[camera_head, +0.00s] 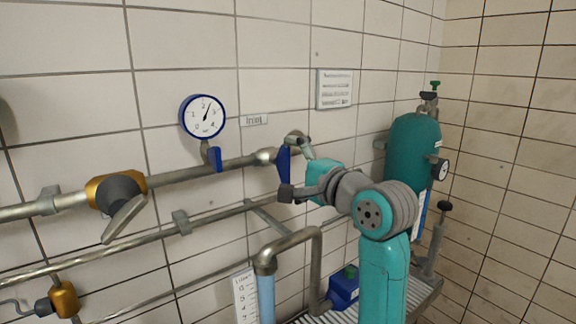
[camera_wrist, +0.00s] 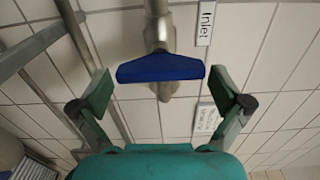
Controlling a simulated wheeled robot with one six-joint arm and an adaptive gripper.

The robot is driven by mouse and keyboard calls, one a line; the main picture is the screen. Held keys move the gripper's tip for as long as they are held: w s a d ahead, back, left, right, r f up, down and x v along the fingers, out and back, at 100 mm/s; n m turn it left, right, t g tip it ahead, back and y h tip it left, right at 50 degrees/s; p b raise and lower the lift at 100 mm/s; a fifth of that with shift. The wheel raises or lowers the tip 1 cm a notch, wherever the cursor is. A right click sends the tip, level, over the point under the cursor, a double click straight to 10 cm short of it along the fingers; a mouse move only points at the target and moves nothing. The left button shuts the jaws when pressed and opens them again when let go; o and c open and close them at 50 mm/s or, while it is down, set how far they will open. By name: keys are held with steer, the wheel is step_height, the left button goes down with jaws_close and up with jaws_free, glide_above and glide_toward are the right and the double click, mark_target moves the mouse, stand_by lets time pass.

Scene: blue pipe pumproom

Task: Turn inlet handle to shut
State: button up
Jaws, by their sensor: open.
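The blue inlet handle (camera_head: 284,162) sits on the metal pipe near the centre of the head view, below and right of the label. In the wrist view the blue handle (camera_wrist: 160,68) is a flat bar lying crosswise to the pipe, with the "Inlet" label (camera_wrist: 206,22) beside it. My gripper (camera_head: 292,168) is at the handle in the head view. In the wrist view my gripper (camera_wrist: 161,80) is open, one finger off each end of the handle, with gaps on both sides. Nothing is held.
A round gauge (camera_head: 202,116) with a small blue handle (camera_head: 215,160) stands left on the pipe. A brass valve with a grey lever (camera_head: 125,217) is further left. A lower pipe (camera_head: 150,233) runs along the tiled wall. A teal tank (camera_head: 413,150) stands right.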

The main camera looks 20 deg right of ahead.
steer(key=v, duration=1.1)
step_height(320, 180, down, 17)
steer(key=h, duration=0.2)
steer(key=s+a+f+n+h, duration=0.1)
steer(key=s+f+n, duration=0.1)
steer(key=s+f, duration=0.45)
steer(key=s+a+f+n+h, duration=0.1)
steer(key=s+f+h, duration=0.15)
steer(key=f, duration=0.75)
steer(key=s+a+f+n+g, duration=0.1)
steer(key=s+f+n, duration=0.2)
steer(key=s+f, duration=0.35)
steer(key=s+f+n+g, duration=0.1)
steer(key=s+f+n, duration=0.15)
steer(key=s, duration=0.75)
steer(key=s+a+n, duration=0.1)
steer(key=s+n, duration=0.5)
steer(key=s, duration=1.1)
steer(key=shift+a+f, duration=0.15)
steer(key=shift+f, duration=0.2)
